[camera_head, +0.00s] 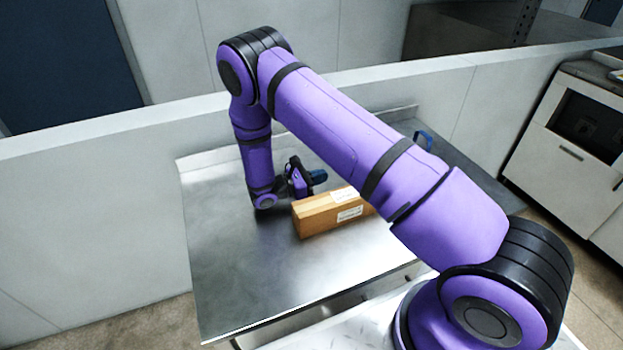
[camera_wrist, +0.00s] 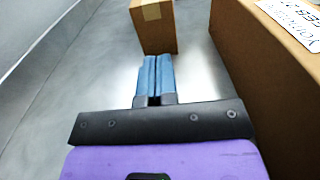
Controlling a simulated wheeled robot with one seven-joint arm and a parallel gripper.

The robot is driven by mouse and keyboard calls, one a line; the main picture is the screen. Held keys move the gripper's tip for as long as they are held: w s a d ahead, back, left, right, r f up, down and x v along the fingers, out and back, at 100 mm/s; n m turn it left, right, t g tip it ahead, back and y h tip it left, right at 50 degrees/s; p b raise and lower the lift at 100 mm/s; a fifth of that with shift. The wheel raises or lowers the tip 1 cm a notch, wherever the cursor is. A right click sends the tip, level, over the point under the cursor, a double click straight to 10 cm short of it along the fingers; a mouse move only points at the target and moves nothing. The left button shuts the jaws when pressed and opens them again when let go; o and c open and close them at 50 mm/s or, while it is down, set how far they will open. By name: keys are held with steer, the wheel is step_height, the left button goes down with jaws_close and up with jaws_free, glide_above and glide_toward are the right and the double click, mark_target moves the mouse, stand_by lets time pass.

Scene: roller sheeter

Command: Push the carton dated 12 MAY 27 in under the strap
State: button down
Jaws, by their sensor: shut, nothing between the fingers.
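My gripper (camera_head: 318,177) is shut and empty, low over the steel table behind a long brown carton (camera_head: 318,218). In the wrist view its blue fingertips (camera_wrist: 150,62) point at the end of a second brown carton (camera_wrist: 155,33) with tape on it, very close; I cannot tell if they touch. The long carton (camera_wrist: 275,95) stands to the right there, apart from the fingers. Its label partly shows what looks like FEB. No 12 MAY 27 date is readable. The second carton is hidden in the head view. A blue loop, possibly the strap (camera_head: 424,139), shows beyond my arm.
The steel table (camera_head: 235,280) is bare at the front and left. A low pale wall (camera_head: 100,140) runs behind it. A dark surface (camera_head: 455,180) lies to the right, partly behind my arm. A white cabinet (camera_head: 570,150) stands at the far right.

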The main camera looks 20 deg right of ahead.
steer(key=d, duration=0.8)
steer(key=shift+d, duration=0.3)
steer(key=d, duration=1.8)
steer(key=shift+d, duration=0.3)
